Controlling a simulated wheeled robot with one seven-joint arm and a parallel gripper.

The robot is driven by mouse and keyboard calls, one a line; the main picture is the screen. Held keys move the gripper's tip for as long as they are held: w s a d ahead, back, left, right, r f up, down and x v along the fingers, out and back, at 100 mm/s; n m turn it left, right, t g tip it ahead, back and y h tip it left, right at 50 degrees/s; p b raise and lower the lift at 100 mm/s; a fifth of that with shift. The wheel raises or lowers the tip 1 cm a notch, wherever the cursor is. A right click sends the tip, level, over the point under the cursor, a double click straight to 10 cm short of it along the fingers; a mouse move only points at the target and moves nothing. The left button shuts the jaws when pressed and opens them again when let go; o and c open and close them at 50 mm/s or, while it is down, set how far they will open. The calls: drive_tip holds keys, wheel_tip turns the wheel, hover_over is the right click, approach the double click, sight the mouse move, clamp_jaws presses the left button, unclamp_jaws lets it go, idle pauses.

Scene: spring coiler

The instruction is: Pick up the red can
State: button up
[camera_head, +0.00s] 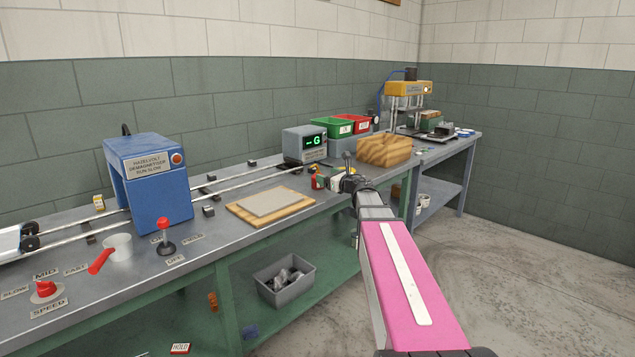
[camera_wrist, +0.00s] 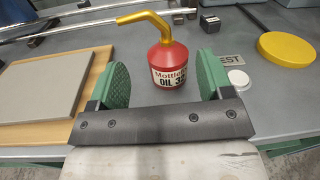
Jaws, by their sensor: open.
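In the wrist view my gripper (camera_wrist: 158,78) is open, with one green pad on each side of the can and gaps between. The can's lower front is close to the dark gripper bar. In the head view the can (camera_head: 317,181) shows small beside the end of my arm, and my gripper (camera_head: 350,183) is partly hidden by its own links.
A grey plate on a wooden board (camera_head: 270,203) lies left of the can. A yellow round lid (camera_wrist: 287,49) and a white disc (camera_wrist: 238,79) lie to the right. A wooden block (camera_head: 384,150), a display box (camera_head: 305,144) and metal rails (camera_wrist: 110,24) are behind.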

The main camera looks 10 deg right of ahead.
sight(318, 172)
drive_tip(key=x, duration=0.6)
drive_tip(key=shift+w, duration=0.45)
drive_tip(key=c, duration=1.2)
